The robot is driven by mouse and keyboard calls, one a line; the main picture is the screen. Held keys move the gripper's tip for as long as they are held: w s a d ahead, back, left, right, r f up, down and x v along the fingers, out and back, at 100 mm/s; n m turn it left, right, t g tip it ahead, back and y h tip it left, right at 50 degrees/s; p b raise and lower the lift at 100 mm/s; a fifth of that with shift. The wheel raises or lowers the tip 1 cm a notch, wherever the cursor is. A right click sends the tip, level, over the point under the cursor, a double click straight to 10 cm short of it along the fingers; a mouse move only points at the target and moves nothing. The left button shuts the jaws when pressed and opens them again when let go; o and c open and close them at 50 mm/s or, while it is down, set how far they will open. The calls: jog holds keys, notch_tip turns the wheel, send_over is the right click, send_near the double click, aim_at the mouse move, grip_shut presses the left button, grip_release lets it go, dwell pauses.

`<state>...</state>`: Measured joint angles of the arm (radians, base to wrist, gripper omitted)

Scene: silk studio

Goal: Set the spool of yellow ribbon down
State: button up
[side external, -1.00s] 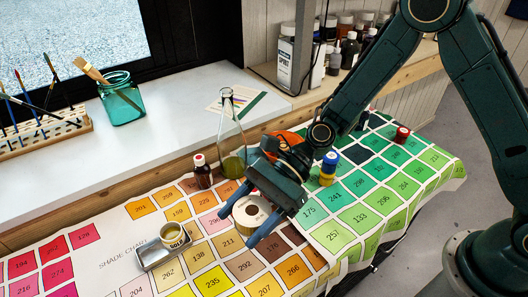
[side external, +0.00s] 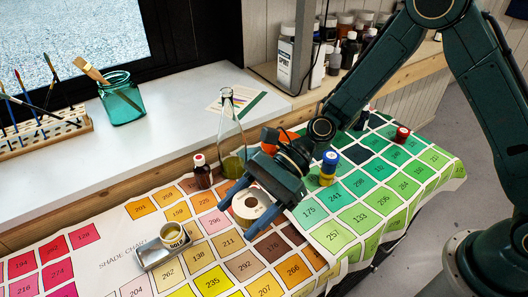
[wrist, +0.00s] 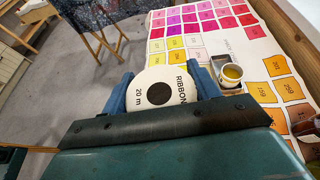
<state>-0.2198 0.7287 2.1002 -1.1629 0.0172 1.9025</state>
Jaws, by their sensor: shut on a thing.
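The ribbon spool (side external: 240,212) has a pale round face with a dark centre hole. In the wrist view the spool (wrist: 174,98) reads "RIBBON 20 m"; its yellow ribbon is hard to make out. My gripper (side external: 238,221) is shut on the spool, with one blue finger on each side. Both fingers of my gripper (wrist: 162,84) also show against its sides in the wrist view. The spool is over the shade chart (side external: 118,232), near the brown and pink squares. I cannot tell whether its underside touches the chart.
A glass flask (side external: 231,140) and a brown bottle (side external: 202,175) stand close behind the spool. Stacked blue and yellow pots (side external: 328,169) stand to the right. A small metal tray (side external: 155,256) with a round tin (side external: 173,236) lies to the left. Chart squares in front are clear.

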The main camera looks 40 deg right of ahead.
jog(key=w+d+f+m+t+h, duration=0.15)
jog(key=w+d+m+t, duration=0.6)
jog(key=w+d, duration=1.25)
jog(key=w+d+r+m+t+h, duration=0.15)
jog(key=w+d, duration=0.25)
jog(key=d, duration=0.6)
jog(key=w+d+m+t+h, duration=0.3)
jog(key=d, duration=0.6)
jog(key=w+d+m+t+h, duration=0.2)
jog(key=w+d+m+h, duration=0.15)
jog(key=d, duration=0.65)
jog(key=shift+n+y, duration=0.45)
jog(key=f, duration=1.5)
jog(key=shift+w+a+f, duration=0.15)
jog(key=shift+a+f, duration=0.05)
jog(key=shift+f, duration=0.2)
jog(key=shift+f, duration=0.15)
jog(key=shift+f, duration=1.75)
jog(key=shift+f, duration=0.1)
